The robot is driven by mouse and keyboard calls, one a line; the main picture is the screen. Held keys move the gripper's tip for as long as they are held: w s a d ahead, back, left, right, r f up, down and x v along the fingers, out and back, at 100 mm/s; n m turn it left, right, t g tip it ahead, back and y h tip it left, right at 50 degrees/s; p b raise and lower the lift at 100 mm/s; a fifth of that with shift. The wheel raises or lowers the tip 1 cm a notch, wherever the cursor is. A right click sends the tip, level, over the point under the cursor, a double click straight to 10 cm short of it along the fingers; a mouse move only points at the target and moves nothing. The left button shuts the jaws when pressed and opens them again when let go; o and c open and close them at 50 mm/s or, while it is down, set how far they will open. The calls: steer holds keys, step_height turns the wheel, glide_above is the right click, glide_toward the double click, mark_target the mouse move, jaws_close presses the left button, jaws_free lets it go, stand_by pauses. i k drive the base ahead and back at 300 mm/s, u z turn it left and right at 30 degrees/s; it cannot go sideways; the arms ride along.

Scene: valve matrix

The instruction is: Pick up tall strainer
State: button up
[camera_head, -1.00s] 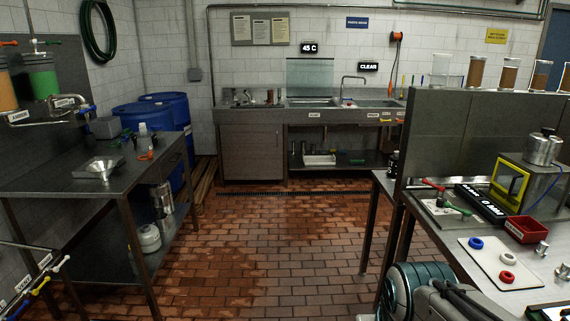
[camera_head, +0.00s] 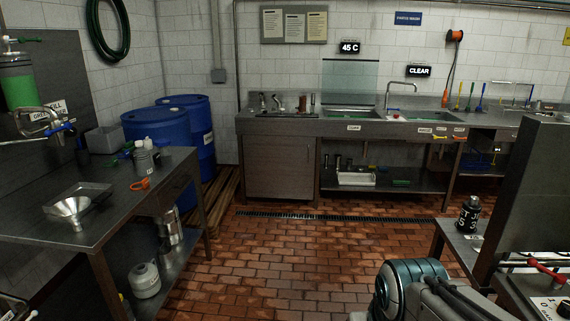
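I cannot tell for certain which thing is the tall strainer. Small dark upright cylinders (camera_head: 337,161) stand on the lower shelf of the back counter, too far off to make out. A shiny metal canister (camera_head: 170,231) stands under the left table, partly hidden by the table's edge and leg. A metal funnel-shaped piece (camera_head: 70,207) sits on the left table. Part of my own arm shows at the bottom right of the middle. My gripper is out of the picture.
The left steel table (camera_head: 35,222) and the back sink counter (camera_head: 390,129) border an open brick floor (camera_head: 290,262). Blue barrels (camera_head: 160,126) stand in the left corner by wooden boards. A right-hand bench (camera_head: 446,232) holds a black jar (camera_head: 468,214).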

mark_target(303, 99)
steer(key=u, duration=0.2)
steer(key=i, duration=4.8)
steer(key=z, duration=0.2)
steer(key=i, duration=1.6)
steer(key=z, duration=0.1)
